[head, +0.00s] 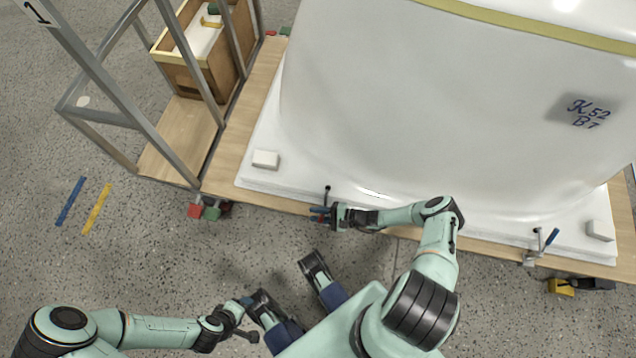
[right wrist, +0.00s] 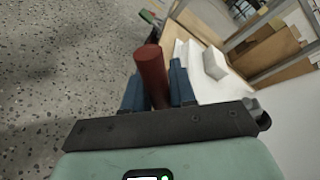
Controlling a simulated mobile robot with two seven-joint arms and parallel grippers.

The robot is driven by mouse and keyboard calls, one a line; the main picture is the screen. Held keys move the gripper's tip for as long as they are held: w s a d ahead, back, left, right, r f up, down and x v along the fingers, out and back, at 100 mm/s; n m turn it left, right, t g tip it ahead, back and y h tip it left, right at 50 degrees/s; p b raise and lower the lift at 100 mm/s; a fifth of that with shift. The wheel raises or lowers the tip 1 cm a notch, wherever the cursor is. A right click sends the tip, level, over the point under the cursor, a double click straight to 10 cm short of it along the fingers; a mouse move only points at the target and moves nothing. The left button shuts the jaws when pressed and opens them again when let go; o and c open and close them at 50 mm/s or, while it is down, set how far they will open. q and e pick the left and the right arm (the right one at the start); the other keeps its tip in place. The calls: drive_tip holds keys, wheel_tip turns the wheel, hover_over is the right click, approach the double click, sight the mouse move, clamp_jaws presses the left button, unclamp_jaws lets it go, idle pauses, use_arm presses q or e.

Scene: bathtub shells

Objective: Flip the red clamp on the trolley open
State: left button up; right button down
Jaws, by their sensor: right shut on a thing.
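The red clamp's handle (right wrist: 152,75) is a dark red cylinder between the blue fingers of my right gripper (right wrist: 155,92) in the right wrist view. In the head view my right gripper (head: 322,213) is shut on it at the trolley's near edge, and its fingers largely hide the handle. A dark upright part of the clamp (head: 327,192) stands just beyond the fingers. The trolley (head: 228,165) is a light wooden platform under a large white tub shell (head: 430,110). My left gripper (head: 243,304) is low in the head view, away from the trolley; its opening is unclear.
Another clamp with a blue handle (head: 551,237) stands at the right of the near edge. White blocks (head: 265,159) (head: 600,230) sit on the shell's flange. A grey metal frame (head: 105,118) and a wooden box (head: 182,72) are at the left.

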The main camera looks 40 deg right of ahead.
use_arm(q)
drive_tip(key=shift+s, duration=0.1)
use_arm(e)
drive_tip(key=shift+s+f, duration=0.1)
drive_tip(key=shift+f, duration=0.05)
drive_tip(key=c, duration=1)
unclamp_jaws()
use_arm(q)
drive_tip(key=shift+s+d+r+g+p, duration=0.35)
drive_tip(key=shift+s+r+p, duration=0.2)
drive_tip(key=shift+s+r, duration=0.25)
use_arm(e)
drive_tip(key=v, duration=1.3)
drive_tip(key=shift+s, duration=0.2)
